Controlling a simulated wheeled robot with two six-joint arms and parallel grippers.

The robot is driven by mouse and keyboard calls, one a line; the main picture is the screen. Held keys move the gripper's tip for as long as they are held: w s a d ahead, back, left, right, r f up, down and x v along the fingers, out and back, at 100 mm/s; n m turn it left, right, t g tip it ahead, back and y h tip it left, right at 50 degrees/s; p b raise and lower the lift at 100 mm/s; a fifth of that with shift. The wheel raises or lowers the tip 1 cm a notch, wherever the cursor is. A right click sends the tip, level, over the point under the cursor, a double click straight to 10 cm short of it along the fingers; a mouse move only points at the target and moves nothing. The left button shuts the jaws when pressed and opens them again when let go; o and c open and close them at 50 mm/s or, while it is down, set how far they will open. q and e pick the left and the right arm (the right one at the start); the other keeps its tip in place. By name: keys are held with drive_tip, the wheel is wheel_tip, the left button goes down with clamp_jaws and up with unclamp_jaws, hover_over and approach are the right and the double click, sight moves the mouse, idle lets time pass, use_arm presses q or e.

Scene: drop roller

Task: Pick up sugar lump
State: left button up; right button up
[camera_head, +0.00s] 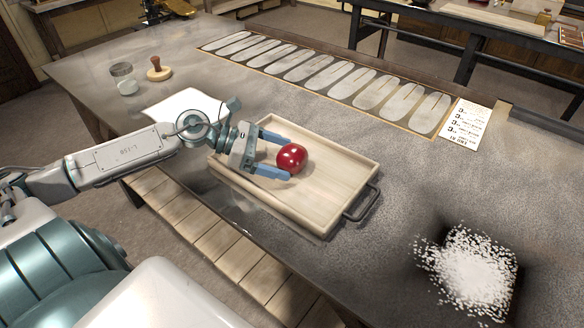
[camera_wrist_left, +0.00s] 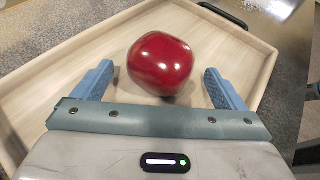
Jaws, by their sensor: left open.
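The sugar lump appears to be the glossy, deep red rounded lump (camera_head: 291,158) resting in a pale wooden tray (camera_head: 345,200) on the workbench. My left gripper (camera_head: 287,160) is open over the tray, its two blue fingers on either side of the lump's near part. In the left wrist view the lump (camera_wrist_left: 160,64) sits ahead of and between the fingertips (camera_wrist_left: 158,78), with visible gaps on both sides. It is not held. My right gripper is not in view.
The tray has low walls and a dark handle (camera_head: 362,203) at its right end. A heap of white grains (camera_head: 468,270) lies at the lower right. A panel of oval shapes (camera_head: 325,78) and a printed card (camera_head: 465,124) lie behind. A wooden-handled stamp (camera_head: 158,70) stands at the back left.

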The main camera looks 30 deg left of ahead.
use_arm(q)
drive_tip(key=shift+w+d+f, duration=0.2)
drive_tip(key=shift+w+d, duration=0.15)
drive_tip(key=shift+d, duration=0.25)
drive_tip(key=shift+w+d, duration=0.1)
drive_tip(key=shift+d, duration=0.05)
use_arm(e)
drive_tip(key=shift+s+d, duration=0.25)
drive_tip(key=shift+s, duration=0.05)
use_arm(q)
drive_tip(key=shift+f, duration=0.1)
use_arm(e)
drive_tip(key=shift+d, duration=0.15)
use_arm(q)
drive_tip(key=c, duration=1.2)
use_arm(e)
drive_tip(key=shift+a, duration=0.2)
